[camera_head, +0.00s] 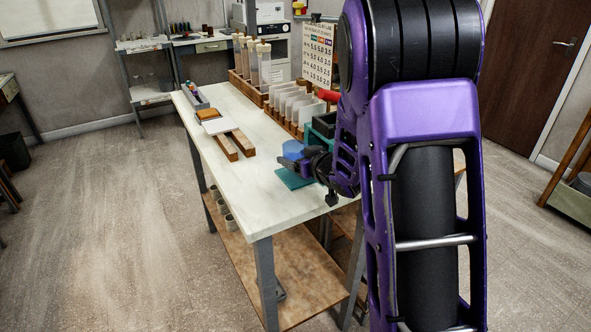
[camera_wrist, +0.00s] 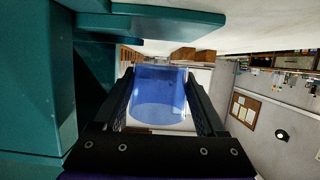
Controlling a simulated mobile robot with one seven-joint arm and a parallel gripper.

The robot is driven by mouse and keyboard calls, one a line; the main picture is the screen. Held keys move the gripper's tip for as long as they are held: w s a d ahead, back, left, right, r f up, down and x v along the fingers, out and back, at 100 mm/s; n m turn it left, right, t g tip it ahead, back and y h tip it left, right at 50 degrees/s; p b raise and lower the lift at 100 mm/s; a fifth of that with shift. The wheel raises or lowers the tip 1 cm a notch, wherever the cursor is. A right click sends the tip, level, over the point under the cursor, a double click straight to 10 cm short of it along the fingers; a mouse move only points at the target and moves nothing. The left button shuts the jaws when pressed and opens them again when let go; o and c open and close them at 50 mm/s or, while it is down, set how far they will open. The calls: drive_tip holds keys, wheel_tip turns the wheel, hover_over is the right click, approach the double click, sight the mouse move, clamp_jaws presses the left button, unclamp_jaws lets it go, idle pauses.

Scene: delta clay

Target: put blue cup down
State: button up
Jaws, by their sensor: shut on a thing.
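The blue cup (camera_wrist: 158,95) is see-through and sits between the two dark fingers of my gripper (camera_wrist: 160,108) in the wrist view. My gripper is shut on it. In the head view only part of the blue cup (camera_head: 293,148) shows, behind my gripper (camera_head: 296,163), near the table's right edge.
Wooden racks with white panels (camera_head: 290,103) and tall tubes (camera_head: 264,62) line the table's right and far side. Wooden bars (camera_head: 233,147) and a white board (camera_head: 218,126) lie left. The white table's (camera_head: 240,190) near part is clear.

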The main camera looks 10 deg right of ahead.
drive_tip(key=shift+f, duration=1.45)
drive_tip(key=shift+f+b, duration=0.15)
drive_tip(key=shift+b, duration=0.25)
drive_tip(key=o, duration=1.3)
drive_tip(key=shift+c, duration=0.2)
drive_tip(key=shift+r, duration=0.2)
drive_tip(key=p+v, duration=0.1)
drive_tip(key=v, duration=1.1)
drive_tip(key=shift+p, duration=0.35)
drive_tip(key=shift+w+r, duration=0.1)
